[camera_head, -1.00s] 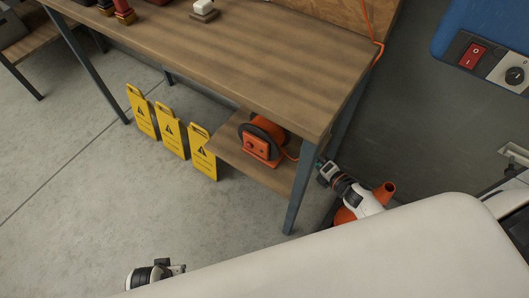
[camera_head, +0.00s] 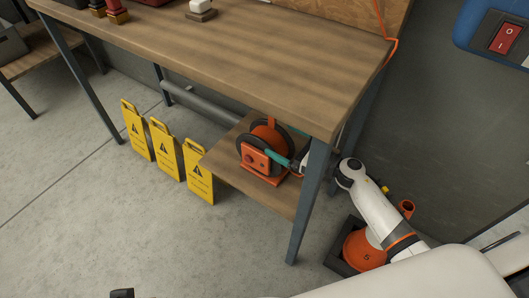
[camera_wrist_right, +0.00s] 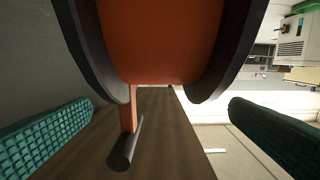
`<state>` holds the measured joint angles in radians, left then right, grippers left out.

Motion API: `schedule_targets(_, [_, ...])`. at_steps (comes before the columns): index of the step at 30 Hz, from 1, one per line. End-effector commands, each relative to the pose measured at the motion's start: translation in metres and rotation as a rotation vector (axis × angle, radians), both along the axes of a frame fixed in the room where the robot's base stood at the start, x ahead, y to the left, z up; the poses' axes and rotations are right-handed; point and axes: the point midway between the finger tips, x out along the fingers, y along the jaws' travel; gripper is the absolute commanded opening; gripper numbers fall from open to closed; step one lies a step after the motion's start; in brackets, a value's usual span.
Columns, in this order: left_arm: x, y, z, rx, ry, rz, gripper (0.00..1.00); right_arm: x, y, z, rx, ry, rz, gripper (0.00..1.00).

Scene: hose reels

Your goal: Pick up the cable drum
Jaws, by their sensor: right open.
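The cable drum (camera_head: 264,135), an orange spool with black flanges and an orange base, stands on the low wooden shelf under the workbench. My right gripper (camera_head: 275,139) reaches in from the right past the table leg, with one green finger in front of the drum and the other partly hidden behind it. In the right wrist view the drum (camera_wrist_right: 165,40) fills the top middle. The open right gripper (camera_wrist_right: 160,105) has a green pad on each side, with gaps to the drum visible. Only a dark bit of my left gripper (camera_head: 122,293) shows at the bottom edge.
The workbench top (camera_head: 230,50) overhangs the shelf (camera_head: 245,185), and its front leg (camera_head: 308,200) stands close to my right arm. Several yellow warning signs (camera_head: 166,149) stand left of the shelf.

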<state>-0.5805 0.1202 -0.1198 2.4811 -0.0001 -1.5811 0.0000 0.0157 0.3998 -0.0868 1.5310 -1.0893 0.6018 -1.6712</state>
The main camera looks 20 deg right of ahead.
Motion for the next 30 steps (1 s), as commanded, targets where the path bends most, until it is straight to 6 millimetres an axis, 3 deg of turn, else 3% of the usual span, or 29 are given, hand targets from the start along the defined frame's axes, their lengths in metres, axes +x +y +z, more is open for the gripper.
schedule_targets(12, [0.0,0.0,-0.002,0.0,-0.001,0.0,0.0,0.041,0.029,0.002,0.002,0.0,-0.001,1.0])
schedule_targets(21, [0.0,0.0,-0.002,0.0,-0.001,0.0,0.0,0.045,0.032,0.001,0.001,0.002,-0.002,1.0])
schedule_targets(30, [0.0,0.0,-0.002,0.0,-0.001,0.0,0.0,0.044,0.031,0.001,0.001,0.002,-0.002,0.51])
